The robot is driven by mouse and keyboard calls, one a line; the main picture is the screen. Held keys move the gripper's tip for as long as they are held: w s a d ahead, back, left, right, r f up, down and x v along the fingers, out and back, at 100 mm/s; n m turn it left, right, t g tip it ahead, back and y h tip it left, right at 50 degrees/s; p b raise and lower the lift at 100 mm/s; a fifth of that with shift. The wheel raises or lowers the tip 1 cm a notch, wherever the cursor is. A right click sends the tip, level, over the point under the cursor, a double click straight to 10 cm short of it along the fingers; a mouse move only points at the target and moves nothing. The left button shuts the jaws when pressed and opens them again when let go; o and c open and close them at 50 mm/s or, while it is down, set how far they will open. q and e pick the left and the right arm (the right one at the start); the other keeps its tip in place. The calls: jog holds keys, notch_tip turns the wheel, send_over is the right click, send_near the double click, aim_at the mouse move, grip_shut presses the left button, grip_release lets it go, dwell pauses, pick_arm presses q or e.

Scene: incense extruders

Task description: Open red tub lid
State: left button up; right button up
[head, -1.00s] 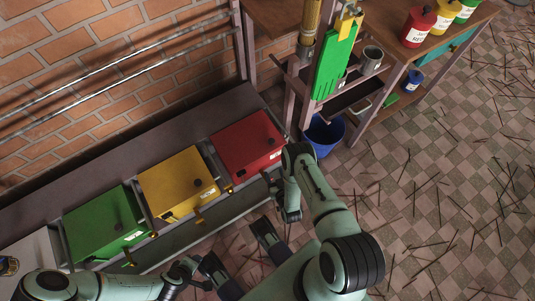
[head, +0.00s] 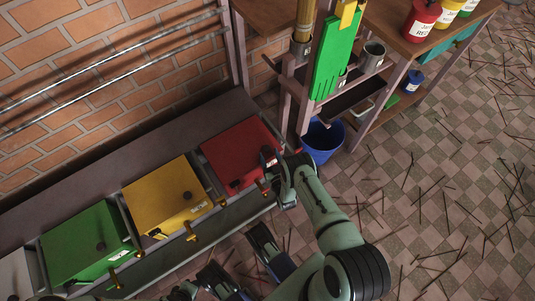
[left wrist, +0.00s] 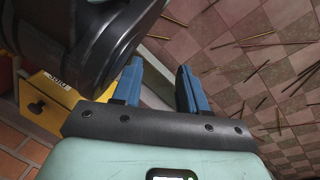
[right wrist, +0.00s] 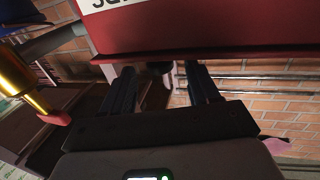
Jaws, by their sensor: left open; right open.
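The red tub (head: 235,150) is the rightmost tub in the row by the brick wall, with its lid closed. My right gripper (head: 272,165) is at the front right part of its lid in the head view, where the arm partly hides the tub. In the right wrist view, the open right gripper (right wrist: 160,70) has its fingers apart just below the edge of the red tub (right wrist: 200,42). I cannot tell whether they touch it. My left gripper (left wrist: 158,68) is open and empty in the left wrist view, near the yellow tub.
A yellow tub (head: 160,190) and a green tub (head: 80,240) stand left of the red one. A blue bucket (head: 323,138) stands under the rack at the right. Jars (head: 420,22) stand on the table. Thin sticks litter the tiled floor.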

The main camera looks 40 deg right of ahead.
pick_arm(q)
jog(key=shift+s+f, duration=0.45)
jog(key=shift+s, duration=0.1)
pick_arm(e)
jog(key=shift+x, duration=0.85)
